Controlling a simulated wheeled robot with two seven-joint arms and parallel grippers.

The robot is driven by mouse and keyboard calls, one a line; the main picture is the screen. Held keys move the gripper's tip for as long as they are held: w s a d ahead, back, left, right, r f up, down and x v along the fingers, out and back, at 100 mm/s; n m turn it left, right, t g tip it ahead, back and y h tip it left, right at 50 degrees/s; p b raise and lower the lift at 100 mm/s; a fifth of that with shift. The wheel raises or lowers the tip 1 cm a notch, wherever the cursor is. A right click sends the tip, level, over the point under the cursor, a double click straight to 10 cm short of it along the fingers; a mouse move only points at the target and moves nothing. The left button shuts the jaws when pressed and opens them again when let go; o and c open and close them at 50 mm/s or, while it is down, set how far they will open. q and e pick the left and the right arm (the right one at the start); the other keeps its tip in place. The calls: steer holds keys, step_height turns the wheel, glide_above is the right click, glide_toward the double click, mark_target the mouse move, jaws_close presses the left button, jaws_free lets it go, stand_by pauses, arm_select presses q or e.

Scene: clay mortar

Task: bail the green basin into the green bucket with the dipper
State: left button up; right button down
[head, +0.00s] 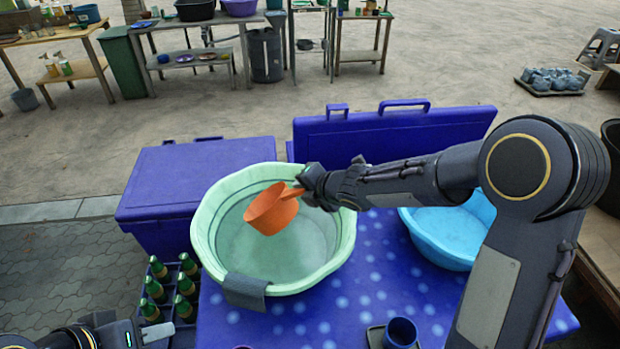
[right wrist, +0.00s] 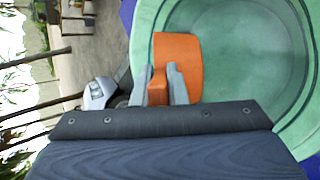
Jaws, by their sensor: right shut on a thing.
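The light green basin (head: 345,235) stands on a blue spotted table, with a grey cloth (head: 246,291) over its front rim. It looks to hold clear liquid, though the level is hard to tell. The orange dipper (head: 272,212) hangs tilted above the basin's middle. My right gripper (head: 300,186) is shut on its handle. In the right wrist view the dipper (right wrist: 178,65) is between the grey fingers (right wrist: 160,85), in front of the basin (right wrist: 235,60). My left gripper (head: 145,334) is partly in view at the lower left, away from the basin. I cannot identify a green bucket nearby.
A blue basin (head: 450,235) stands right of the green one, partly behind my right arm. A blue cup (head: 400,332) is at the front. A crate of green bottles (head: 157,290) is at the left. Blue lidded boxes (head: 190,180) stand behind. A dark green bin (head: 122,62) is far back.

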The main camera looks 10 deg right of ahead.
steer(key=f, duration=0.1)
steer(key=a+f, duration=0.1)
steer(key=h, duration=0.1)
steer(key=shift+w+a+f+g, duration=0.15)
steer(key=shift+w+f+g, duration=0.15)
steer(key=shift+f+g, duration=0.1)
step_height(320, 180, down, 12)
steer(key=d+t+y+b, duration=0.1)
steer(key=t+y+b, duration=0.2)
steer(key=b, duration=1.4)
step_height(320, 180, up, 12)
steer(key=s+d+m+t+y+b, duration=0.1)
steer(key=d+m+t+y+b, duration=0.1)
steer(key=t+y+b, duration=0.1)
steer(key=shift+s+d+b, duration=0.15)
steer(key=shift+s+b, duration=0.25)
steer(key=shift+b, duration=0.45)
